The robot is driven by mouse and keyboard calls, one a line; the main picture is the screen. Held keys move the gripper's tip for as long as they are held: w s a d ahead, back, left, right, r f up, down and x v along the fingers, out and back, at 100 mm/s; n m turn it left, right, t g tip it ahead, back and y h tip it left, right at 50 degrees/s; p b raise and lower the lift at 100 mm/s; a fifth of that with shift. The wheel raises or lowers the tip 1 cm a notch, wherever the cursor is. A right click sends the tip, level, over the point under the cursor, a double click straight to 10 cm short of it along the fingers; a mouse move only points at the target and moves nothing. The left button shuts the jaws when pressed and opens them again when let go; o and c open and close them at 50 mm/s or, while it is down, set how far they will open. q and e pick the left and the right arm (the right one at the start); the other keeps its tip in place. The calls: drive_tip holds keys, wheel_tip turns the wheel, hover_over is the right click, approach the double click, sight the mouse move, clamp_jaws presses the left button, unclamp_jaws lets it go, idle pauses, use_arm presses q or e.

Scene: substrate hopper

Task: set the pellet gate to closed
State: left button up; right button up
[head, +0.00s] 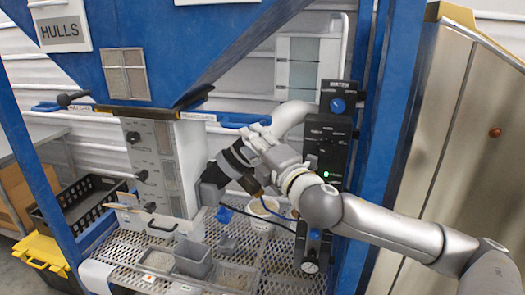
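A blue hopper (185,50) fills the upper left, above a grey panel unit (160,160). At the unit's top right is a white label (198,116), its small text hard to read; it may be the pellet gate's. A blue bar handle (240,121) runs right from this label. A similar label (73,107) with a blue bar and black knob (72,98) sits at the left. My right gripper (208,188) is below the right label, beside the unit's right edge, apart from the blue handle. Its fingers are dark and partly hidden, so their opening is unclear. My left gripper is out of view.
A perforated metal bench (135,250) holds grey bins (193,260) and a white cup (263,212). A black control box (327,145) with a green light stands behind my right arm. A blue post (385,130) is at the right; a black crate (80,200) at the left.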

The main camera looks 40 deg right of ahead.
drive_tip(key=shift+s+a+f, duration=0.1)
drive_tip(key=shift+s, duration=0.85)
drive_tip(key=shift+s+a+f, duration=0.1)
drive_tip(key=shift+s, duration=0.8)
